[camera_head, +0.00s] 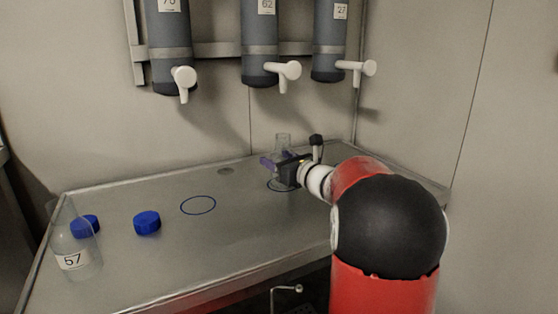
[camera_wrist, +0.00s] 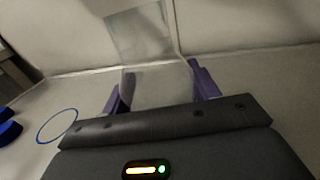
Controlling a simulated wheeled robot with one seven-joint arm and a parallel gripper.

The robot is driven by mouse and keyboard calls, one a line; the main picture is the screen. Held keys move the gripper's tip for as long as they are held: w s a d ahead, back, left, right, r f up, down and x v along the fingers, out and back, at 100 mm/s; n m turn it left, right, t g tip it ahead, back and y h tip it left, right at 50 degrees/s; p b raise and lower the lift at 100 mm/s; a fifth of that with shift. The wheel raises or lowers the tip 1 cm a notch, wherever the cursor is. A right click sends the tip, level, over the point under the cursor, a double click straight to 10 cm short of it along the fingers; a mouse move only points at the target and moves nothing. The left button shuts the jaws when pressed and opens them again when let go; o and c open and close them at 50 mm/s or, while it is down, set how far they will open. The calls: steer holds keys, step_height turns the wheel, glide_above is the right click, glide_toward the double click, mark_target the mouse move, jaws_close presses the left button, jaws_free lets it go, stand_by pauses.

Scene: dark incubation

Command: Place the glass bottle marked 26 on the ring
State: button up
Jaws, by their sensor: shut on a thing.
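My gripper (camera_head: 277,165) is shut on a clear glass bottle at the back right of the metal table. The bottle's neck (camera_head: 283,140) stands up above the purple fingers, and the bottle looks upright. In the wrist view the clear bottle (camera_wrist: 158,86) is between the two purple fingers (camera_wrist: 158,92). No number can be read on it. A blue ring (camera_head: 280,187) on the table lies around or just under the bottle's base; my gripper partly hides it. I cannot tell whether the base touches the table. A second blue ring (camera_head: 198,205) is empty, left of the gripper; it also shows in the wrist view (camera_wrist: 57,126).
A clear bottle marked 57 (camera_head: 76,255) stands at the table's left front. Two blue caps (camera_head: 147,222) (camera_head: 85,226) are near it. Grey dispensers marked 62 (camera_head: 259,45) and 27 (camera_head: 329,45), plus another, hang on the back wall with white taps. The table's middle is clear.

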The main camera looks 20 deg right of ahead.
steer(key=shift+f, duration=0.2)
steer(key=o, duration=1.2)
steer(key=shift+o, duration=0.2)
steer(key=shift+r, duration=0.1)
steer(key=shift+s+r, duration=0.15)
steer(key=shift+s, duration=0.05)
steer(key=b+v, duration=0.1)
steer(key=v, duration=1)
steer(key=shift+s+d, duration=0.15)
steer(key=shift+s, duration=0.2)
